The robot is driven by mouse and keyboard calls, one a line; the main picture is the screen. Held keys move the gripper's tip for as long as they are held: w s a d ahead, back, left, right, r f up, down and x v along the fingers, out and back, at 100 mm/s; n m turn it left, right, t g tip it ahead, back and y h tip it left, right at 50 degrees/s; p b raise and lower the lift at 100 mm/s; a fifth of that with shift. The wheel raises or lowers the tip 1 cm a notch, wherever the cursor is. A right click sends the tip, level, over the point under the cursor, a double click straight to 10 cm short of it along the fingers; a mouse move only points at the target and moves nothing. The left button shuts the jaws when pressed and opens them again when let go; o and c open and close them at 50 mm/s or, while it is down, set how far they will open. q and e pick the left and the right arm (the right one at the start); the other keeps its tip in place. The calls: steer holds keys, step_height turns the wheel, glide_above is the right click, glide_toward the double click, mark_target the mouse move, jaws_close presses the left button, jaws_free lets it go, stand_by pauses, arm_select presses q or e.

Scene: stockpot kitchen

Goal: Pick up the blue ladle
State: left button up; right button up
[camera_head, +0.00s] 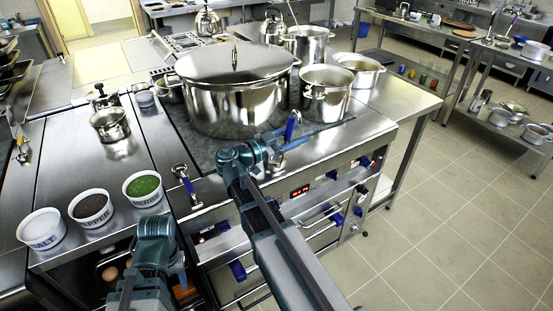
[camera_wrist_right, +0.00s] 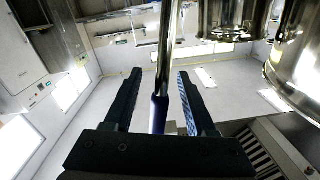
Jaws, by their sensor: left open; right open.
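A blue-handled utensil (camera_head: 291,126), which appears to be the blue ladle, stands tilted at the front edge of the stove, right of the big stockpot. My right gripper (camera_head: 277,150) is at it. In the right wrist view, a metal shaft with a blue grip (camera_wrist_right: 159,112) runs between the two open fingers of my right gripper (camera_wrist_right: 160,88), apart from both. Its bowl is not clear. Another blue-handled spoon or ladle (camera_head: 186,184) lies on the counter to the left. My left gripper (camera_head: 156,228) is low at the left, before the counter; its fingers are not clearly visible.
The large lidded stockpot (camera_head: 232,105) stands behind my right gripper. A smaller steel pot (camera_head: 326,97) is to its right. Tubs of salt (camera_head: 41,231), pepper (camera_head: 92,212) and green herbs (camera_head: 143,190) stand at the left counter.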

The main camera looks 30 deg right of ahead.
jaws_close()
stand_by(1.4)
